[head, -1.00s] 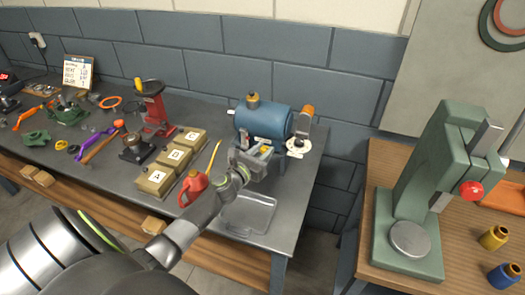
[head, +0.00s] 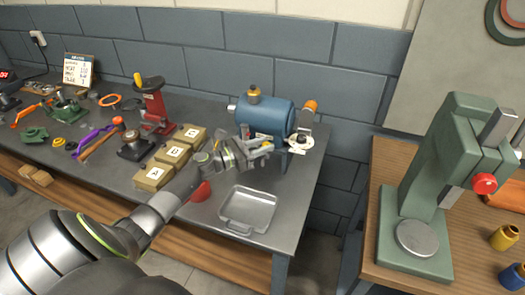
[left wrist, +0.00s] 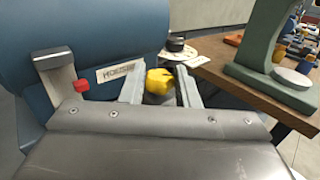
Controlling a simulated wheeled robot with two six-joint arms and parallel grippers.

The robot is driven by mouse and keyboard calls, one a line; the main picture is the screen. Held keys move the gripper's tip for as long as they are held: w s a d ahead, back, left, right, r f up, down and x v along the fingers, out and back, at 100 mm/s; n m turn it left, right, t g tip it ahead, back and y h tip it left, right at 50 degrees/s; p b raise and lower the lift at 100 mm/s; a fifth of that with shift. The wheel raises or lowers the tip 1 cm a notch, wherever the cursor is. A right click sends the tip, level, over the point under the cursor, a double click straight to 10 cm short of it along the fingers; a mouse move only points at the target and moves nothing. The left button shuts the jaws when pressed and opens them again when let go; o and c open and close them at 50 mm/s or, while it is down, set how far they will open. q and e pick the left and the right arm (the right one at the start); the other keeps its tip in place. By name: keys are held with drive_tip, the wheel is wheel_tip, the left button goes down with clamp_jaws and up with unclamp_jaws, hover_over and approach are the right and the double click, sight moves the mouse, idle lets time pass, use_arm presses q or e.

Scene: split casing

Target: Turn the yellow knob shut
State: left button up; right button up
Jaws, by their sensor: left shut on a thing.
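The yellow knob (left wrist: 159,80) shows in the left wrist view between my left gripper's fingers, in front of the blue casing (left wrist: 95,35). My left gripper (left wrist: 160,88) is shut on it, with one finger on each side. In the head view the blue casing (head: 265,115) stands at the right end of the grey bench, and my left gripper (head: 266,148) is at its lower front. There the gripper largely hides the knob. My right gripper is not in view.
A clear tray (head: 248,208) lies on the bench in front of the casing. Lettered boxes (head: 172,154) and a partly hidden red can (head: 201,192) are to the left. A red knob (left wrist: 82,86) sits left of the fingers. A green press (head: 425,190) stands on the wooden table at right.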

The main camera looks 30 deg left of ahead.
use_arm(q)
drive_tip(key=shift+h, duration=0.3)
drive_tip(key=o, duration=1)
drive_tip(key=shift+c, duration=0.2)
drive_tip(key=b+v, duration=0.4)
drive_tip(key=v, duration=0.8)
drive_tip(key=shift+b, duration=0.3)
drive_tip(key=shift+a+r, duration=0.1)
